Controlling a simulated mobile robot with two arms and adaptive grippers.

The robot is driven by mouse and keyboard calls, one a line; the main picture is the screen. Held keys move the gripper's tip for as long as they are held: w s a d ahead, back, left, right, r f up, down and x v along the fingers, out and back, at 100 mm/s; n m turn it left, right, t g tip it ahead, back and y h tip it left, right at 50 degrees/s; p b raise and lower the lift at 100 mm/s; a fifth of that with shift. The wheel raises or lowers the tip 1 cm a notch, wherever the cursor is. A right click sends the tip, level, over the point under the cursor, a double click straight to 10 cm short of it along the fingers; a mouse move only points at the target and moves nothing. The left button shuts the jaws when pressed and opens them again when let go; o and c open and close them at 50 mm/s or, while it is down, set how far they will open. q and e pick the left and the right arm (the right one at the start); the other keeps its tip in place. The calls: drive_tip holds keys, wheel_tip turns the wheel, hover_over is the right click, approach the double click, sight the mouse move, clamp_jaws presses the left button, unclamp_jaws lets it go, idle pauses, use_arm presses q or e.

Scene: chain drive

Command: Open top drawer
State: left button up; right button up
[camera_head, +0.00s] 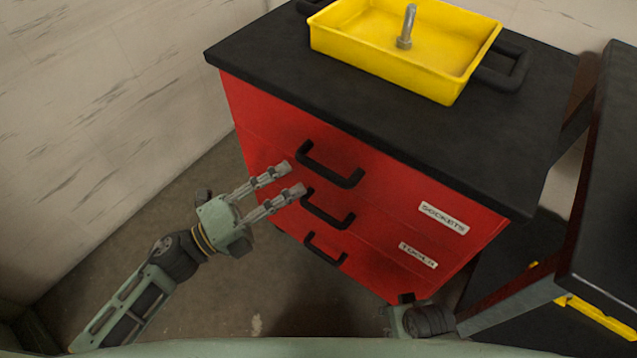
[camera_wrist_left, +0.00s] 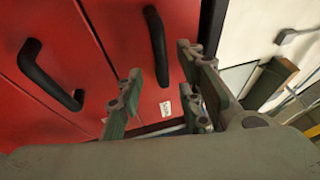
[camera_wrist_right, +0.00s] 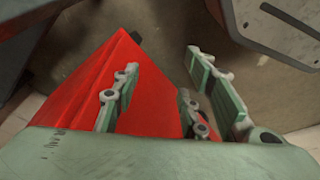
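The red cabinet has three drawers, all closed, with black handles. The top drawer's handle (camera_head: 330,165) sits below the black worktop; it also shows in the left wrist view (camera_wrist_left: 157,45), in line with the gap between my left gripper's fingers. My left gripper (camera_head: 293,178) is open and empty, its fingers pointing at the drawer fronts just left of the top and second handles. Contact with the handle is not evident. My right gripper (camera_wrist_right: 163,65) is open and empty near the cabinet's lower right; only part of it shows in the head view.
The second handle (camera_head: 328,210) and bottom handle (camera_head: 324,250) lie just below. A yellow tray (camera_head: 380,72) holding a metal bolt (camera_head: 407,27) stands on the worktop (camera_head: 262,60). A dark-topped unit (camera_head: 606,190) stands at right. Floor left of the cabinet is clear.

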sight(317, 168)
use_arm(q)
drive_tip(key=shift+w+d+r, duration=0.15)
drive_tip(key=shift+d+r, duration=0.1)
drive_tip(key=shift+d, duration=0.15)
drive_tip(key=x, duration=0.6)
drive_tip(key=shift+w+p, duration=0.1)
drive_tip(key=shift+p, duration=0.2)
drive_tip(key=shift+w+d+f, duration=0.1)
drive_tip(key=shift+w+d, duration=0.1)
drive_tip(key=shift+d, duration=0.15)
use_arm(e)
drive_tip(key=shift+s+f, duration=0.3)
drive_tip(key=shift+f, duration=0.5)
use_arm(q)
drive_tip(key=shift+c, duration=0.2)
clamp_jaws()
